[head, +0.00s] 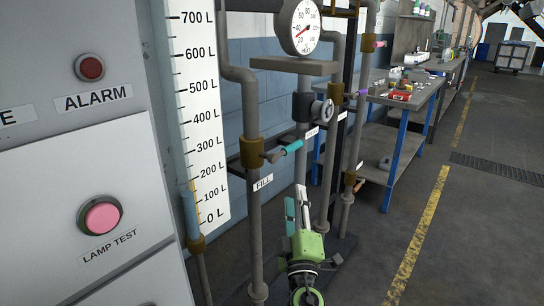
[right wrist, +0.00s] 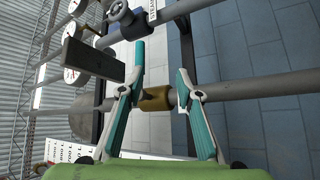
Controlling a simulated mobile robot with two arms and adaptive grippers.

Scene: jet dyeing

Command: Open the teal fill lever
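The teal fill lever (head: 292,147) points right and slightly up from a brass valve (head: 250,152) on a vertical grey pipe, above a FILL label (head: 263,183). My right gripper (head: 297,207) is green with teal finger pads, below the lever in the head view, fingers up. In the right wrist view the right gripper (right wrist: 160,85) is open, and the brass valve (right wrist: 155,98) shows between its fingers. A teal bar there, apparently the lever (right wrist: 138,58), is partly overlapped by the left finger; I cannot tell if they touch. My left gripper is not in view.
A grey panel with ALARM lamp (head: 90,68) and LAMP TEST button (head: 102,216) stands at left, beside a litre scale (head: 200,110). Other pipes, a round gauge (head: 300,27) and a purple lever (head: 356,94) are close behind. A workbench (head: 425,88) stands right; the floor there is clear.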

